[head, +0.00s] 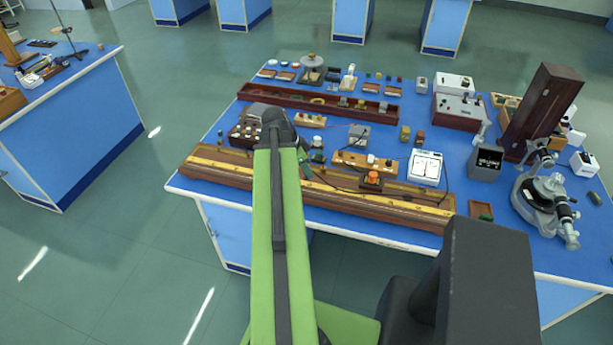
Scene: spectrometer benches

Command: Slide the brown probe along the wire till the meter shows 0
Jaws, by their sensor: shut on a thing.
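A long wooden bridge board (399,212) with pale strips lies along the front edge of the blue bench; its thin wire is too fine to make out. My green arm reaches over the board's left part. My gripper (304,166) is low at the board, just right of the arm, and partly hidden by it. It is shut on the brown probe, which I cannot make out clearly. A dark lead runs right from there. A dark grey box with a black face (487,160), which looks like the meter, stands at the right; its reading is too small to read.
A grey microscope-like instrument (545,195) and a tall dark wooden case (541,110) stand at the right. Several small parts crowd the bench behind.

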